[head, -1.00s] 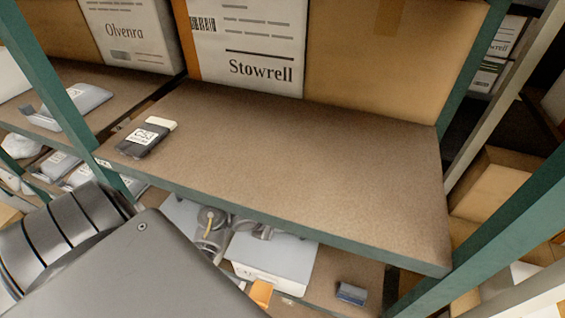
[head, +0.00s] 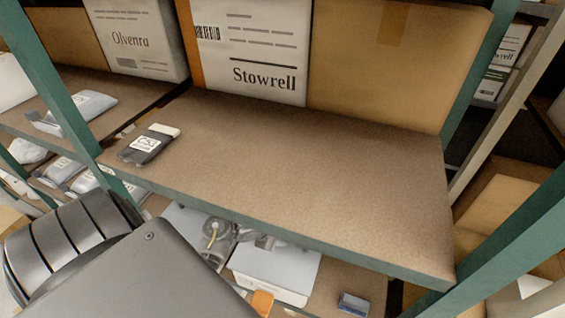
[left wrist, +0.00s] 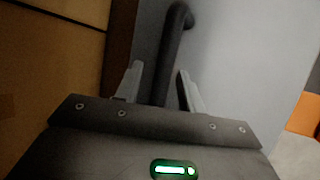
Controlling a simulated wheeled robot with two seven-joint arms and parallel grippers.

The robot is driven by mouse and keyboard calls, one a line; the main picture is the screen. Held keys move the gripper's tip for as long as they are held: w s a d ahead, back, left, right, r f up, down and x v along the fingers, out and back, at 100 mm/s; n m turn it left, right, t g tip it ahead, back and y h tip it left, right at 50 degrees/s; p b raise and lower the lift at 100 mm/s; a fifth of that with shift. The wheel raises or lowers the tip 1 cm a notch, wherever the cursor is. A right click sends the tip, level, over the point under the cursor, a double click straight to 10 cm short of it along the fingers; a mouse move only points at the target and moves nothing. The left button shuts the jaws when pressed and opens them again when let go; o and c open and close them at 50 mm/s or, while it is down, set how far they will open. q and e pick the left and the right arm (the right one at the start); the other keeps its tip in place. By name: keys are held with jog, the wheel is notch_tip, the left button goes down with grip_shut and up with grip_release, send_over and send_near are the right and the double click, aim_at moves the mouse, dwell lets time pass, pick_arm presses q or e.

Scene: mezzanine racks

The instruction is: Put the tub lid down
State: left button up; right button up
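In the left wrist view my left gripper (left wrist: 160,68) has its two pale fingers on either side of a dark bent bar handle (left wrist: 180,18). The fingers look closed on it. Behind the handle is a broad plain grey surface (left wrist: 245,70), which appears to be the tub lid; its full outline is not shown. In the head view I cannot make out the lid or the left fingertips; my own grey arm fills the lower left. My right gripper is in neither view.
A brown shelf board (head: 300,185) with a green edge is mostly bare. A small dark labelled packet (head: 147,145) lies at its left. A Stowrell box (head: 250,45) and a cardboard box (head: 385,65) stand at the back. Green posts (head: 55,80) flank it. Items crowd the lower shelf.

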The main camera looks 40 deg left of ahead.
pick_arm(q)
jog(key=shift+r, duration=0.5)
jog(key=r, duration=0.1)
send_over(249, 259)
jog(key=shift+r, duration=0.1)
dwell(0.4)
